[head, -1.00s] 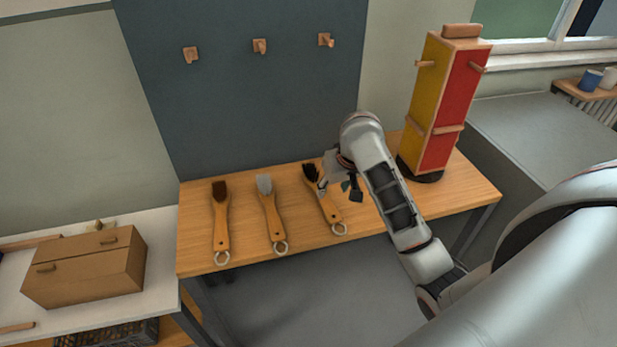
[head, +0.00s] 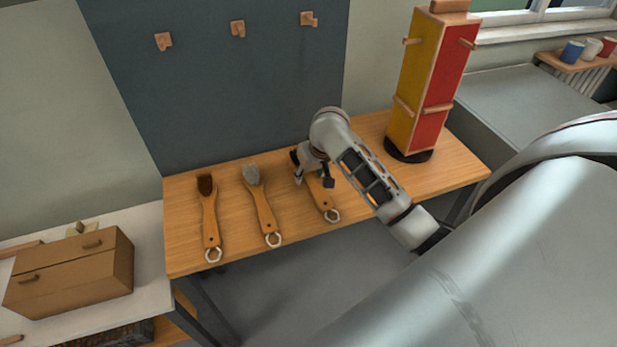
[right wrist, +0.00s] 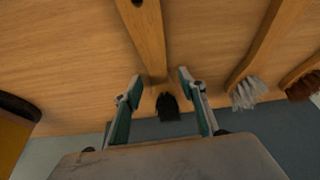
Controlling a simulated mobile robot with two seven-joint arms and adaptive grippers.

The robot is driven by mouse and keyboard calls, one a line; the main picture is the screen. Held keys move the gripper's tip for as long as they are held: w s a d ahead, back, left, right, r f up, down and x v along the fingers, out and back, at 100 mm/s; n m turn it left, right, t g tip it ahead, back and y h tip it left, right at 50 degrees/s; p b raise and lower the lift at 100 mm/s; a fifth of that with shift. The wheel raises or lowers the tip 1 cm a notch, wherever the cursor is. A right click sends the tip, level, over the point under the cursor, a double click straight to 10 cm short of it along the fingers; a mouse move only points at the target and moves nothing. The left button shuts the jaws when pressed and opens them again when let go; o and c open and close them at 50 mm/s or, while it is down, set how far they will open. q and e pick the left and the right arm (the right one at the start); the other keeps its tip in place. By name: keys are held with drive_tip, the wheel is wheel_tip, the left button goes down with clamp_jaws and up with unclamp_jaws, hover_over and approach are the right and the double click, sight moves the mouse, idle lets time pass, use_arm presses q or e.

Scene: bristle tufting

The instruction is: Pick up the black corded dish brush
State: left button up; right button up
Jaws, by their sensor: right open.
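The black-bristled dish brush (head: 325,199) lies on the wooden table, its handle pointing toward the front edge with a metal ring at its end. My right gripper (head: 313,181) is above it in the head view and hides most of its head. In the right wrist view the brush handle (right wrist: 147,40) runs down between my open right fingers (right wrist: 160,84). The black bristles (right wrist: 168,107) show between the two fingers, with a gap on each side. My left gripper is in neither view.
A grey-bristled brush (head: 262,205) and a brown-bristled brush (head: 209,220) lie to the left on the wooden table (head: 365,215). A yellow and red tower (head: 430,85) stands on the right. A brown box (head: 75,275) sits on the left bench.

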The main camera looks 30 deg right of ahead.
drive_tip(key=shift+w+f, duration=0.15)
drive_tip(key=shift+f, duration=0.1)
clamp_jaws()
drive_tip(key=shift+r, duration=0.1)
